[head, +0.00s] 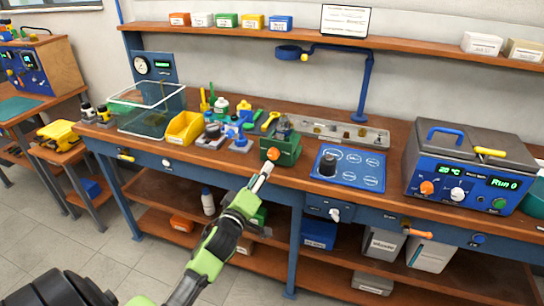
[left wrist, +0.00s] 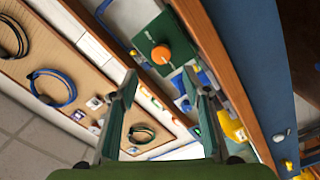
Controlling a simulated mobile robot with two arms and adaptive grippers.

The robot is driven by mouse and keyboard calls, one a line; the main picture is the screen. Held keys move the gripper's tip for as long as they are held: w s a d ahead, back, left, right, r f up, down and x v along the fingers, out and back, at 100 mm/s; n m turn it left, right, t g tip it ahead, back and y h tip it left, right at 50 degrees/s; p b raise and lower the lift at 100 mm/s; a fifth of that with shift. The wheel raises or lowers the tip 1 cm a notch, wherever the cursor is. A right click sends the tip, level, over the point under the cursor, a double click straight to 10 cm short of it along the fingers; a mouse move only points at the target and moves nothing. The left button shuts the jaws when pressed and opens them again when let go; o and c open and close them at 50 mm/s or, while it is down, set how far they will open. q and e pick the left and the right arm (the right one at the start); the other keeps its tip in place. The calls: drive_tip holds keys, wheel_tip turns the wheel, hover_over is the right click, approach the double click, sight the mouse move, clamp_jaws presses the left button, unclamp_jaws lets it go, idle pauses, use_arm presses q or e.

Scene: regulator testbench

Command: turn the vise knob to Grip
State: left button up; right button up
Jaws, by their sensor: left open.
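The green vise (head: 288,149) stands at the front edge of the workbench, with an orange knob (head: 272,154) on its front face. My left gripper (head: 265,173) is just in front of and below the knob in the head view, and the gap between them is hard to judge. In the left wrist view, the orange knob (left wrist: 161,54) shows on the green vise face (left wrist: 167,32), beyond the open fingertips of my left gripper (left wrist: 160,84). Nothing is between the fingers. Small pale marks near the knob are too small to read. My right gripper is not in view.
A yellow bin (head: 185,128) and small tools stand left of the vise. A blue plate (head: 362,180) with a black cylinder (head: 328,165) lies to its right. A metal tray (head: 315,132) is behind. A blue water bath (head: 458,190) stands at the right.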

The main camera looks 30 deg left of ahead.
sight(272, 156)
use_arm(q)
drive_tip(key=x, duration=1)
drive_tip(key=shift+f+p, duration=0.1)
drive_tip(key=shift+p, duration=0.2)
drive_tip(key=c, duration=1.1)
